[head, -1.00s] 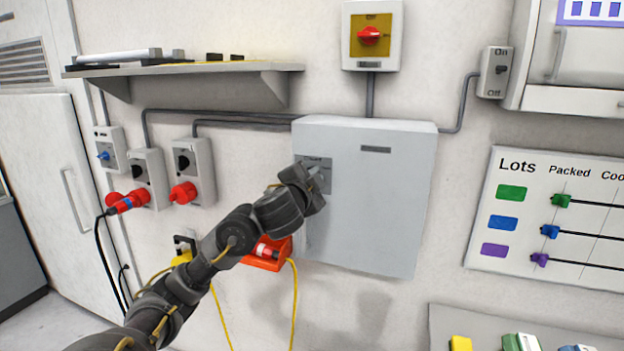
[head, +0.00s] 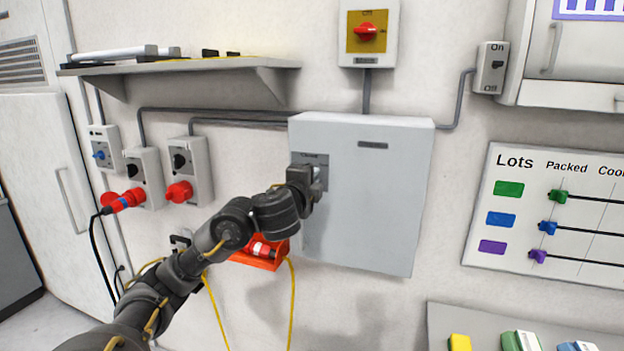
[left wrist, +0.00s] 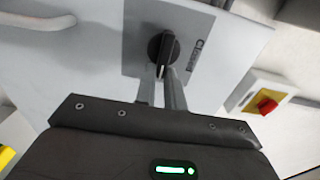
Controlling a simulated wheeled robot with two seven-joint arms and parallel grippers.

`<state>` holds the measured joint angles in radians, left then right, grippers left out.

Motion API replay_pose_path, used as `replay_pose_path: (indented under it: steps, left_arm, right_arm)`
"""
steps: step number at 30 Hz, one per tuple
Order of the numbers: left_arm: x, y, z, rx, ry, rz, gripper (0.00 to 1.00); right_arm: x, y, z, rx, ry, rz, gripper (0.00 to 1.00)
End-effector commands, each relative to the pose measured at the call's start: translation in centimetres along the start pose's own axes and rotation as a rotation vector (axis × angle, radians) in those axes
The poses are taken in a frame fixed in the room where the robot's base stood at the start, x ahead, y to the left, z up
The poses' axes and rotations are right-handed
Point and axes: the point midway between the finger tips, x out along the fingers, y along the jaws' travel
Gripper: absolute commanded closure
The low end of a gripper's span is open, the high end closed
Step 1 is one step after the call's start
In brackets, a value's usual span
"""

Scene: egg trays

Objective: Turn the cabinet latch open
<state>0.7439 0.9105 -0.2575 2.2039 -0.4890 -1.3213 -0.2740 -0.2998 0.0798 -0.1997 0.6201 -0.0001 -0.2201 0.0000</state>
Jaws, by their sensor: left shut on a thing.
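The grey cabinet (head: 375,200) hangs on the wall, its door closed. Its latch is a black knob (left wrist: 162,48) on a darker grey plate (left wrist: 190,30) near the cabinet's left edge in the head view. In the left wrist view the plate carries a partly covered word that looks like "Closed". My left gripper (left wrist: 163,75) is shut on the latch knob, with one finger on each side of it. In the head view my left gripper (head: 318,178) covers the knob and part of the plate. My right gripper is not in view.
Left of the cabinet are wall sockets with red plugs (head: 180,191), and an orange holder (head: 262,252) with a yellow cable sits below. A shelf (head: 180,66) and a red-yellow switch (head: 366,32) are above. A Lots board (head: 510,245) hangs to the right.

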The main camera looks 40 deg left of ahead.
Motion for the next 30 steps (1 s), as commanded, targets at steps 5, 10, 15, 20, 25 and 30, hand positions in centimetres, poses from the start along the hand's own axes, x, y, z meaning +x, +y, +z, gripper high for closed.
replay_pose_path:
  steps: [5, 10, 15, 20, 25, 30]
  left_arm:
    - [0.01, -0.30, 0.10, 0.002, -0.001, -0.005, 1.00]
    - [0.01, -0.29, 0.10, 0.002, -0.001, -0.004, 1.00]
    - [0.00, -0.23, 0.09, 0.002, -0.001, -0.003, 0.73]
    - [-0.01, -0.12, 0.09, 0.003, -0.001, -0.002, 0.67]
    - [-0.05, -0.07, 0.05, 0.003, -0.001, -0.001, 0.67]
    - [-0.79, -0.18, -0.39, 0.002, 0.002, -0.002, 0.67]
  right_arm:
    - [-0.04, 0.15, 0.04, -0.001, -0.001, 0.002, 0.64]
    - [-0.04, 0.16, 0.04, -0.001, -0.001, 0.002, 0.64]
    - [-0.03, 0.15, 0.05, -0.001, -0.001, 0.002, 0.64]
    - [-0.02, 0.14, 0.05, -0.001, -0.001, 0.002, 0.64]
    - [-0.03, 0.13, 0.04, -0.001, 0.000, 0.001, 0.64]
    - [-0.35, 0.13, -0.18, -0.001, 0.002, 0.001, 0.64]
